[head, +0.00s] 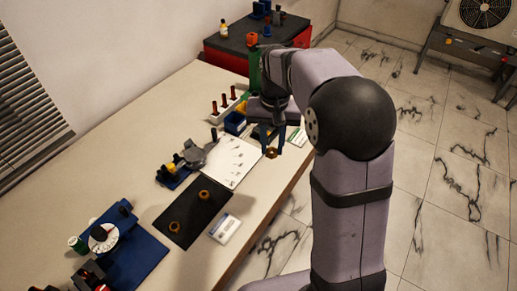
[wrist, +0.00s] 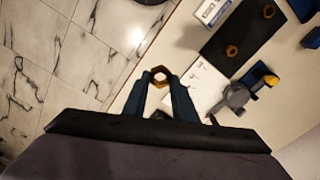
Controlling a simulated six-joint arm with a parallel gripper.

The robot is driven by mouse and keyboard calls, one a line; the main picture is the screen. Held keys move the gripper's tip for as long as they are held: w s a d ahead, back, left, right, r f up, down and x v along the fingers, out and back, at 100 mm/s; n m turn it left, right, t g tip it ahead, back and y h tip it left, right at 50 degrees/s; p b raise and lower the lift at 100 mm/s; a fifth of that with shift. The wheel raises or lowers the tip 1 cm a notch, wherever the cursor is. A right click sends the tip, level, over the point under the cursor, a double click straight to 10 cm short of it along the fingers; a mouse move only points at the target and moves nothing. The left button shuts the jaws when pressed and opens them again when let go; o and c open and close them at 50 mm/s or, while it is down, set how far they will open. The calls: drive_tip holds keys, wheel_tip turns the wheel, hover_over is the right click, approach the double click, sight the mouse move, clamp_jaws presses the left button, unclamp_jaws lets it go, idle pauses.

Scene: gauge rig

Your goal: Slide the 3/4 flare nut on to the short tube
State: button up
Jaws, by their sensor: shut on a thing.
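My gripper (head: 272,145) is shut on a brass nut (head: 271,154), held above the front edge of the table. In the wrist view the nut (wrist: 160,78) sits between the two blue fingertips (wrist: 160,84), its hole showing. Two more brass nuts lie on a black mat: one farther (head: 203,194) and one nearer (head: 175,228). Copper-coloured tubes (head: 224,101) stand upright in a white rack (head: 240,99) behind my gripper to the left, well apart from the held nut. I cannot tell which is the short tube, nor read the nut's size.
The black mat (head: 190,214), a white printed sheet (head: 238,172) and a grey tool (head: 194,155) lie left of my gripper. A white label box (head: 225,228) lies near the front edge. A blue fixture (head: 140,250) is nearer left.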

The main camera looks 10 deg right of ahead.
drive_tip(key=a+r+n+p, duration=0.1)
drive_tip(key=a+n+p, duration=0.55)
drive_tip(key=a, duration=2.35)
drive_tip(key=s+a+n+p, duration=0.1)
drive_tip(key=s+a, duration=0.2)
drive_tip(key=a, duration=0.2)
drive_tip(key=s+a+p, duration=0.2)
drive_tip(key=s+a, duration=0.1)
drive_tip(key=a, duration=0.2)
drive_tip(key=s+a+n+p, duration=0.1)
drive_tip(key=s+a, duration=0.2)
drive_tip(key=a, duration=0.2)
drive_tip(key=shift+s+f+n, duration=0.15)
drive_tip(key=shift+f+n, duration=0.2)
drive_tip(key=s+a+f+n, duration=0.1)
drive_tip(key=s+a, duration=0.2)
drive_tip(key=s+a+f+n+p, duration=0.1)
drive_tip(key=s+a, duration=0.1)
drive_tip(key=s, duration=0.2)
drive_tip(key=s+a+f+n, duration=0.1)
drive_tip(key=s+a, duration=0.2)
drive_tip(key=s, duration=0.1)
drive_tip(key=shift+s+a+f+p, duration=0.15)
drive_tip(key=shift+a+f+p, duration=0.2)
drive_tip(key=shift+p, duration=0.05)
drive_tip(key=shift+s+a+f, duration=0.2)
drive_tip(key=shift+s+f, duration=0.05)
drive_tip(key=shift+f, duration=0.1)
